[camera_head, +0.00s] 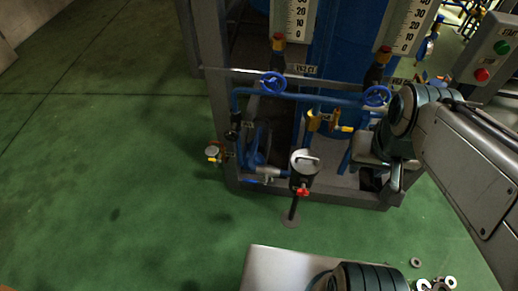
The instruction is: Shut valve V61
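Several valves show on the blue pipework at the skid, and I cannot read for certain which is V61. Two blue handwheels, a left one (273,83) and a right one (376,96), sit on the upper blue pipe. A brass valve with a yellow lever (343,128) is below them. A red-handled valve (302,191) is under a pot with a pale lid (304,162). A small label (248,125) on the left is too small to read. My gripper (394,182) is at the right of the pipework, below the right handwheel; its opening is unclear.
A grey steel frame (226,84) bounds the pipework. Tall blue vessels with level scales (296,20) stand behind. A control box with green and red buttons (489,55) is at right. Loose rings (416,262) lie at lower right. Green floor (110,170) at left is clear.

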